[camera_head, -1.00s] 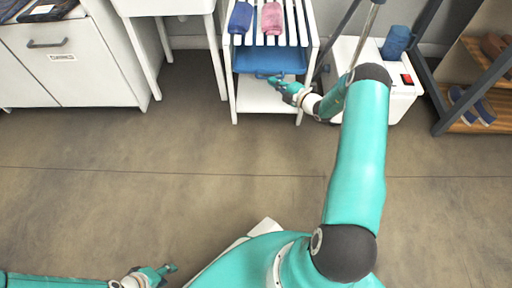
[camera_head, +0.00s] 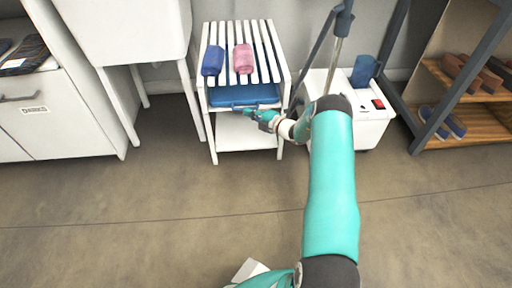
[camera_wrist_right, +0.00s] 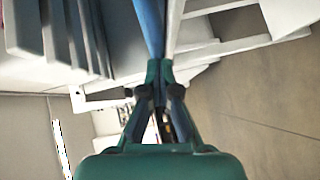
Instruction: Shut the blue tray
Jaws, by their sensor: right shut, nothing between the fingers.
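The blue tray (camera_head: 243,95) sits in the white slatted rack (camera_head: 213,132), just under its slatted top. Its front part shows beyond the top's front edge. My right gripper (camera_head: 250,112) is at the tray's front edge, right of its middle, with the fingers shut and empty. In the right wrist view, the shut fingertips (camera_wrist_right: 160,68) meet or nearly meet the tray's blue edge (camera_wrist_right: 149,24); contact is hard to tell. The rear of the tray is hidden under the slats. My left gripper is out of view.
A blue roll (camera_head: 213,60) and a pink roll (camera_head: 243,58) lie on the slats. A white box with a red switch (camera_head: 378,104) stands right of the rack, and a dark-framed shoe shelf (camera_head: 470,122) farther right. The floor in front is clear.

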